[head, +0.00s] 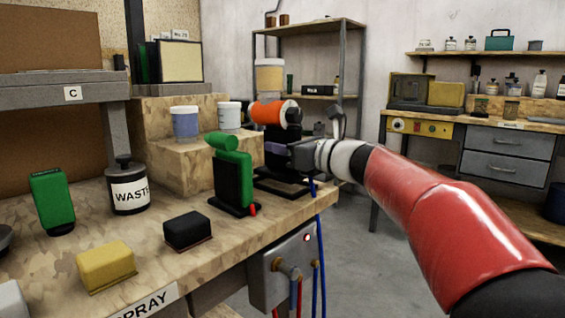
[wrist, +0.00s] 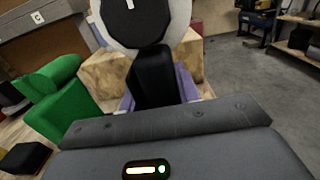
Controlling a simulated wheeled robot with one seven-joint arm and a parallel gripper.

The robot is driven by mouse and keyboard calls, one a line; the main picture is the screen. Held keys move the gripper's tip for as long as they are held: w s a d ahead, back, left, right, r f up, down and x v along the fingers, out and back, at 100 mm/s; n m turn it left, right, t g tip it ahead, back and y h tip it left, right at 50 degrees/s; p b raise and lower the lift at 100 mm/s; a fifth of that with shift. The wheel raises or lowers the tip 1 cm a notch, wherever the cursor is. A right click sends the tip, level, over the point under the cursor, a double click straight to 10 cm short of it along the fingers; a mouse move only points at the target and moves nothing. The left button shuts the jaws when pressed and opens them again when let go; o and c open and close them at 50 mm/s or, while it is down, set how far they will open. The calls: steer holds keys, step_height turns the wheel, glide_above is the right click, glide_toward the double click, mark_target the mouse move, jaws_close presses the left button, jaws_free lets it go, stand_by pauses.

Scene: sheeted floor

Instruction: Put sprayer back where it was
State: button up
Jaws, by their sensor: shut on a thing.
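The sprayer, with an orange barrel (head: 268,112), pale bands and a black body, is upright near the far right corner of the workbench. My gripper (head: 278,148) is shut on its black body, with purple finger pads around it. In the wrist view the sprayer's black handle (wrist: 153,78) is between the purple fingers of my gripper (wrist: 160,92), below its round pale-and-black end. A black base shows low under the gripper; I cannot tell whether it touches the bench. A label reading "PRAY" (head: 146,302), cut off by the picture edge, is on the bench's front edge.
A green tool with a black base (head: 233,175) stands left of my gripper. Wooden steps (head: 185,155) rise behind.

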step_height(320, 180, down, 2)
steer(key=shift+f, duration=0.2)
steer(key=o, duration=0.7)
steer(key=shift+c, duration=0.2)
steer(key=shift+d, duration=0.1)
steer(key=b+v, duration=0.1)
steer(key=v, duration=1.1)
